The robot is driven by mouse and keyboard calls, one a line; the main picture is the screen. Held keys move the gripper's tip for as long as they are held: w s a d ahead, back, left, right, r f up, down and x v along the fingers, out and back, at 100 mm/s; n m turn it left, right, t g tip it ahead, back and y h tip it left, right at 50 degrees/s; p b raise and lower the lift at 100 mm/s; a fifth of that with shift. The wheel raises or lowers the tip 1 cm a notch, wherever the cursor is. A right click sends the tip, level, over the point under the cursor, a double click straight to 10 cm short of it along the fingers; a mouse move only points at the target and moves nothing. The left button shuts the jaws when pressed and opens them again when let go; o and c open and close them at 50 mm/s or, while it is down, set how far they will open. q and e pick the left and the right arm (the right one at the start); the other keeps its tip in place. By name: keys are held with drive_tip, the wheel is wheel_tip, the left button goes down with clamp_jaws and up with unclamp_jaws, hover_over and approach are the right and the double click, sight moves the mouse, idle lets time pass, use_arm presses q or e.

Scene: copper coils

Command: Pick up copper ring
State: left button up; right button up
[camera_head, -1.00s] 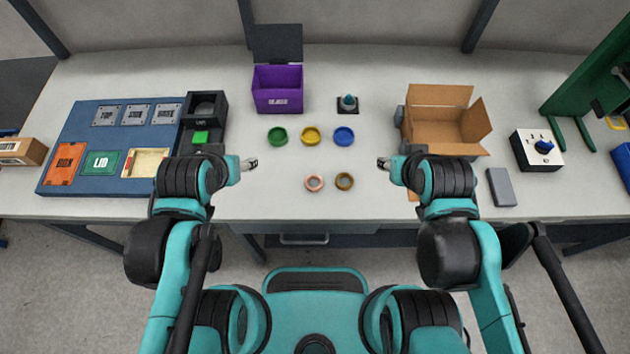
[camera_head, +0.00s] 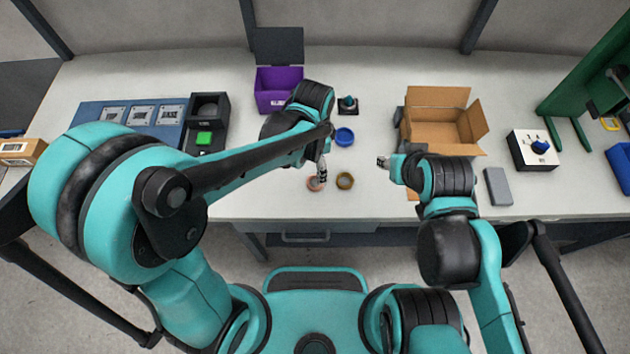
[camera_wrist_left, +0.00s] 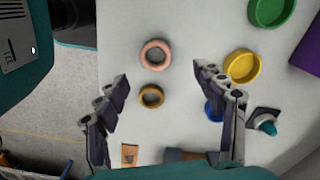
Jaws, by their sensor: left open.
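The pinkish copper ring (camera_head: 310,186) lies flat on the white table, partly hidden by my left gripper (camera_head: 321,180) in the head view. In the left wrist view the copper ring (camera_wrist_left: 145,54) shows whole, beyond the fingertips. The left gripper (camera_wrist_left: 176,84) is open with nothing held, above the table. A smaller, darker brown-gold ring (camera_head: 339,182) lies just right of the copper ring; it also shows in the left wrist view (camera_wrist_left: 142,99). My right gripper (camera_head: 382,161) is over the table farther right, and its jaws are too small to judge.
A blue round dish (camera_head: 344,137) lies behind the rings. The left wrist view shows a yellow dish (camera_wrist_left: 242,66) and a green dish (camera_wrist_left: 271,10). A purple bin (camera_head: 279,90) and an open cardboard box (camera_head: 437,124) stand farther back. Bare table lies right of the rings.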

sight(315, 184)
use_arm(q)
drive_tip(key=f+b, duration=0.1)
drive_tip(key=f, duration=0.1)
drive_tip(key=f+b, duration=0.1)
drive_tip(key=f, duration=0.1)
drive_tip(key=f+b, duration=0.1)
drive_tip(key=f, duration=0.2)
drive_tip(key=shift+s+d, duration=0.15)
drive_tip(key=shift+s, duration=0.2)
drive_tip(key=shift+f, duration=0.4)
drive_tip(key=c, duration=1.4)
